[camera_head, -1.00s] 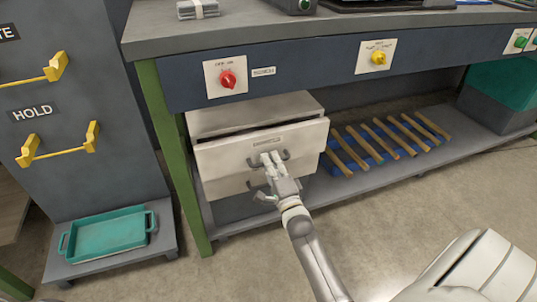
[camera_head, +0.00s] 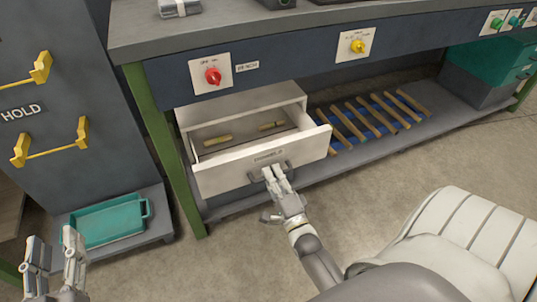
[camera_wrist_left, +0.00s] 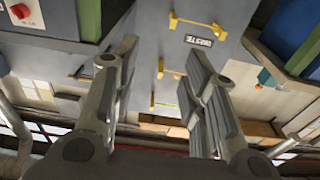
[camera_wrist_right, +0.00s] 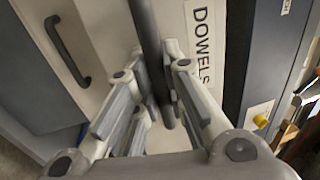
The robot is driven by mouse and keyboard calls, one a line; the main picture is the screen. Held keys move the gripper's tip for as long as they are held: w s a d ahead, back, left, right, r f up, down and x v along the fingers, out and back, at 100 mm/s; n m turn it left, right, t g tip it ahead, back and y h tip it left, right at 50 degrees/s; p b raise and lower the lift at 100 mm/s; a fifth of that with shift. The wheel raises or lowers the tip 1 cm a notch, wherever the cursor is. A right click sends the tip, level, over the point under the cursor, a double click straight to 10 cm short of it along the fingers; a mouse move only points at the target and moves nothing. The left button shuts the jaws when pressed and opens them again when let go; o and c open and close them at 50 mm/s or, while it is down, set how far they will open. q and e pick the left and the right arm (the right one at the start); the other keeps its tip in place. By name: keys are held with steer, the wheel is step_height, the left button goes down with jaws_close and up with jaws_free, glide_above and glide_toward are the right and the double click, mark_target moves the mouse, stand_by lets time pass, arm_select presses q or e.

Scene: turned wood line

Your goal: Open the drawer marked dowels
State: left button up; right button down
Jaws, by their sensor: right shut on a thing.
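The drawer marked dowels (camera_head: 235,180) is a white drawer under the bench, pulled well out; two short wooden pieces (camera_head: 270,126) lie inside. Its DOWELS label (camera_wrist_right: 201,45) reads clearly in the right wrist view. My right gripper (camera_head: 272,174) is shut on the drawer's dark bar handle (camera_wrist_right: 150,50) at the front. My left gripper (camera_head: 55,250) is at the lower left of the head view, open and empty, well away from the drawer; it also shows open in the left wrist view (camera_wrist_left: 168,75).
A second dark handle (camera_wrist_right: 68,50) shows in the right wrist view. A green bench leg (camera_head: 165,150) stands left of the drawer. A blue rack with several wooden sticks (camera_head: 350,124) lies on the shelf at right. A teal tray (camera_head: 108,222) sits at left.

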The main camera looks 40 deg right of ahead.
arm_select(q)
steer(key=s+a+f+g+y+p, duration=0.1)
steer(key=s+f+g, duration=0.2)
steer(key=f, duration=0.3)
steer(key=s+a+f+g+y+p, duration=0.2)
steer(key=s+f+g, duration=0.1)
steer(key=f+g, duration=0.3)
steer(key=shift+s+a+f, duration=0.3)
steer(key=shift+f, duration=0.45)
arm_select(e)
steer(key=r+v, duration=0.1)
steer(key=v, duration=0.7)
steer(key=shift+r, duration=0.2)
steer(key=shift+s, duration=0.15)
steer(key=c, duration=1.5)
jaws_free()
steer(key=v, duration=1.2)
